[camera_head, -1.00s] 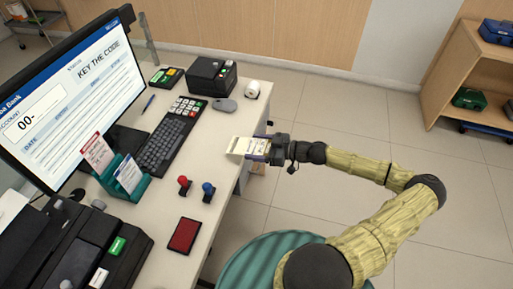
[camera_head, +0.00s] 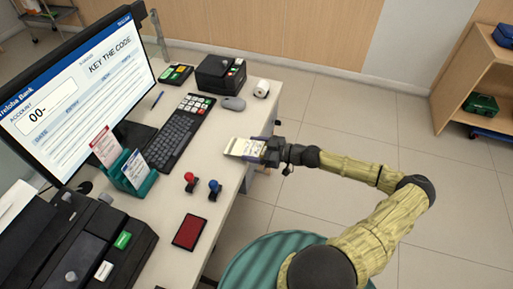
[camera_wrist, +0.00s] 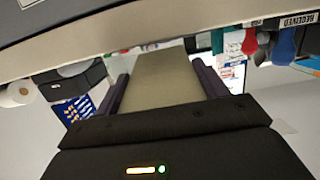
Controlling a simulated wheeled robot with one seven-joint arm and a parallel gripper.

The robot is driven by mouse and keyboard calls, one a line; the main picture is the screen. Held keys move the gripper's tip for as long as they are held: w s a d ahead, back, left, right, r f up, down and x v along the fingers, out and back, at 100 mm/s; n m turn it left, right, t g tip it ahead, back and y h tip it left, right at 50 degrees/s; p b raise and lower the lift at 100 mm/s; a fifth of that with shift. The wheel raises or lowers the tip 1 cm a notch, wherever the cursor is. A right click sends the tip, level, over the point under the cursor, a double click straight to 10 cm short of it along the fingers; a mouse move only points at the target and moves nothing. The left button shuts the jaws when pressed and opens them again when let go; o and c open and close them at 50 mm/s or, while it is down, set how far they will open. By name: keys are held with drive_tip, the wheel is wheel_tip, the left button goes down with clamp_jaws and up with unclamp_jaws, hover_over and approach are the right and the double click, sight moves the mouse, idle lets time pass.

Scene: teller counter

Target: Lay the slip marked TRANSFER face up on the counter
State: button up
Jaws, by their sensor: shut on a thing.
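My gripper (camera_head: 266,151) is at the counter's right edge, shut on a flat pale slip (camera_head: 243,147). The slip sticks out to the left over the counter (camera_head: 222,172), with its upper face up in the head view. Dark print shows on that face, too small to read, so I cannot tell whether it says TRANSFER. I cannot tell whether it touches the counter. In the wrist view the slip (camera_wrist: 165,78) is a plain grey-beige sheet between the two dark fingers.
A teal rack (camera_head: 143,186) holds a red-marked and a blue-marked card. Red (camera_head: 190,182) and blue (camera_head: 214,190) stamps, a red pad (camera_head: 188,232), a keyboard (camera_head: 173,140) and a mouse (camera_head: 233,103) stand around.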

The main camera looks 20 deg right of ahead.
sight(246, 150)
drive_tip(key=shift+w+a+f, duration=0.5)
drive_tip(key=shift+a+f, duration=0.15)
drive_tip(key=shift+a, duration=0.1)
drive_tip(key=shift+w+a+f+b, duration=0.25)
drive_tip(key=shift+w+a+b, duration=0.15)
drive_tip(key=shift+a+b, duration=0.25)
drive_tip(key=shift+d, duration=0.1)
drive_tip(key=o, duration=0.9)
drive_tip(key=shift+d, duration=0.15)
